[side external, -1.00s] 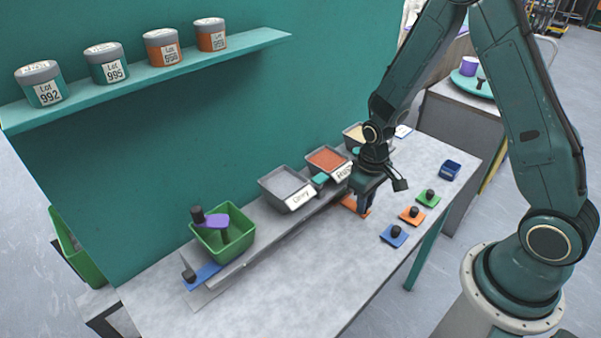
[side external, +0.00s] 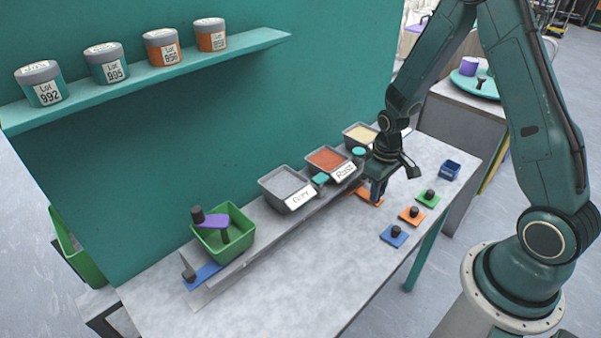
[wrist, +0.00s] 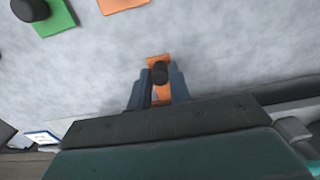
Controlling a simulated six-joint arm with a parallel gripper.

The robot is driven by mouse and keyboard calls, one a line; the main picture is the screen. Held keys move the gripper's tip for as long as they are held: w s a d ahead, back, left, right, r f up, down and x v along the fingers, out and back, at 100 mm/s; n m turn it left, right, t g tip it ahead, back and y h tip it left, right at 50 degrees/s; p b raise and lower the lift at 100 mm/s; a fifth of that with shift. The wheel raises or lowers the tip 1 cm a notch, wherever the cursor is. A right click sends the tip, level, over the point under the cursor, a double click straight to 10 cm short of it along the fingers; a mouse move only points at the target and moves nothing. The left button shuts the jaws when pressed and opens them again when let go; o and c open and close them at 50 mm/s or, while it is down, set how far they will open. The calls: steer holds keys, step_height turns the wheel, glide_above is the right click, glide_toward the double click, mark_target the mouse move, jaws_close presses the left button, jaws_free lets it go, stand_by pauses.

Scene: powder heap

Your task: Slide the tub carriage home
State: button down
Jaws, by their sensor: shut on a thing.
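A row of grey tubs stands on a long grey rail or ledge against the green wall: one with grey powder (side external: 287,192) labelled Grey, one with rust powder (side external: 329,165) labelled Rust, and one with cream powder (side external: 360,136). My gripper (side external: 378,192) is low at the rail's front, near the cream tub. In the wrist view its fingers (wrist: 159,88) are shut on the black knob (wrist: 159,72) of an orange plate (wrist: 160,61). The orange plate also shows in the side view (side external: 368,197). Which part is the tub carriage I cannot tell for certain.
Loose blue (side external: 393,237), orange (side external: 411,217) and green (side external: 428,200) knobbed plates lie in front. The front-left tabletop is clear.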

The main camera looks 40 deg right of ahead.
steer(key=shift+d, duration=12.6)
steer(key=c, duration=1.4)
jaws_free()
steer(key=shift+r, duration=0.1)
step_height(320, 180, up, 7)
steer(key=shift+r, duration=0.15)
